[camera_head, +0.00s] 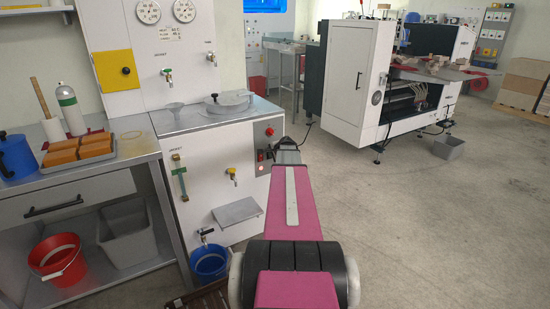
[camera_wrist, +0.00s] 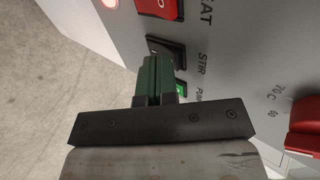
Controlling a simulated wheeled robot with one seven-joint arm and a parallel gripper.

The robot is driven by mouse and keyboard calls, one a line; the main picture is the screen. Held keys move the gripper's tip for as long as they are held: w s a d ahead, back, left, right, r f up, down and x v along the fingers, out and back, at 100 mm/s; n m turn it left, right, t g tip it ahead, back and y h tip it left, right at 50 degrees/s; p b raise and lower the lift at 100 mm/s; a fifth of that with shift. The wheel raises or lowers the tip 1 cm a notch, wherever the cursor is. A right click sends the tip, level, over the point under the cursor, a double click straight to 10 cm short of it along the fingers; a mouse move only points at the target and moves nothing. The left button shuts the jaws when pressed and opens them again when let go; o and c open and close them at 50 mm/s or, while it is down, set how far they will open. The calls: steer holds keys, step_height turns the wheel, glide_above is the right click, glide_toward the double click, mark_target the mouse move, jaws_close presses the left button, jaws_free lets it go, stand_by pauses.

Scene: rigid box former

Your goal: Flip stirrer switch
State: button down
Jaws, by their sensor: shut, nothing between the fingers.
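The stirrer switch (camera_wrist: 166,50) is a black rocker marked STIR on the light panel in the wrist view. My gripper (camera_wrist: 157,62) has green fingers shut together with nothing between them. Its tips are right at the black rocker and overlap its lower edge; I cannot tell whether they press on it. In the head view my arm reaches to the right side of the white cabinet front (camera_head: 215,165), and it hides the stirrer switch and my fingertips.
A red HEAT switch (camera_wrist: 160,8) sits above the black rocker, and a green PUMP switch (camera_wrist: 181,89) is below, partly behind my fingers. A red knob (camera_wrist: 306,124) is at the right. In the head view a blue bucket (camera_head: 208,262) stands below the cabinet; open floor (camera_head: 420,230) lies right.

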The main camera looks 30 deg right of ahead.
steer(key=shift+w, duration=0.1)
steer(key=shift+w+r, duration=0.1)
steer(key=shift+w, duration=0.1)
steer(key=shift+r, duration=0.2)
stand_by(0.3)
steer(key=shift+r, duration=0.6)
steer(key=v, duration=1.3)
steer(key=shift+r, duration=0.15)
